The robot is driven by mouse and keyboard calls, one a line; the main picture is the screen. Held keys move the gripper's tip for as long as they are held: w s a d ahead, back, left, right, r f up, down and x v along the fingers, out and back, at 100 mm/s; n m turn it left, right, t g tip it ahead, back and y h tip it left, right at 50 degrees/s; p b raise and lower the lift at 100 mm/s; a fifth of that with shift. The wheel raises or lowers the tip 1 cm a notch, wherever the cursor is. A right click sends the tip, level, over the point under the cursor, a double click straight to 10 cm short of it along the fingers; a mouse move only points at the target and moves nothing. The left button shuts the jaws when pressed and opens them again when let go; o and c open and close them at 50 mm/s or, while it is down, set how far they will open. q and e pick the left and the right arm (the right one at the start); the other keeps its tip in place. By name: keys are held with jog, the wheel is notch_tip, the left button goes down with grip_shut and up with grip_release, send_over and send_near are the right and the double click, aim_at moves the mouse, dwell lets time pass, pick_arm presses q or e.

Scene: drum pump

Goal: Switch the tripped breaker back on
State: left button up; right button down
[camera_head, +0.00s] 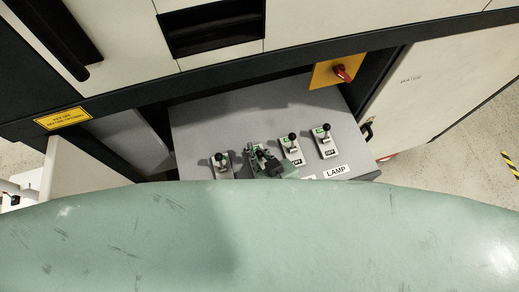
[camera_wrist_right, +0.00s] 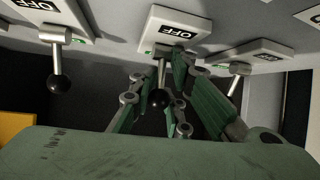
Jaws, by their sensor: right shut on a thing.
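A sloped grey panel (camera_head: 200,115) carries several breakers in a row, each a pale plate with a lever and black knob. From the left in the head view they are the first breaker (camera_head: 222,171), one largely covered by my right gripper (camera_head: 262,158), then a third (camera_head: 297,160) and a fourth (camera_head: 329,153). In the wrist view my right gripper (camera_wrist_right: 168,88) has its green fingers closed around the middle lever (camera_wrist_right: 159,101), under a plate marked OFF (camera_wrist_right: 172,31). The knob sticks out between the fingers. Whether this lever is up or down is unclear. My left gripper is out of view.
Neighbouring levers (camera_wrist_right: 57,80) stand close on both sides of my right gripper. A yellow plate with a red rotary switch (camera_head: 341,73) is above right. A LAMP label (camera_head: 336,171) lies below the fourth breaker. My green arm hides the panel's lower edge.

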jog(key=shift+w+a+r+g+p, duration=0.15)
jog(key=shift+w+r+g+p, duration=0.15)
jog(key=shift+g+p, duration=0.35)
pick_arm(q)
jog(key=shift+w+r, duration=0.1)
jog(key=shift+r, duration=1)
pick_arm(e)
jog(key=shift+w+a+f+m+g+h, duration=0.1)
jog(key=shift+w+f+g+h, duration=0.15)
jog(key=shift+g, duration=0.5)
jog(key=shift+w+a+m+g+h, duration=0.15)
jog(key=shift+g+h, duration=0.2)
jog(key=shift+g, duration=0.4)
jog(key=shift+w+d+f+m+g+h, duration=0.1)
jog(key=shift+w+f+g+h, duration=0.15)
jog(key=shift+g, duration=0.5)
jog(key=shift+s+r, duration=0.1)
jog(key=c, duration=1.9)
grip_release()
jog(key=shift+a, duration=0.1)
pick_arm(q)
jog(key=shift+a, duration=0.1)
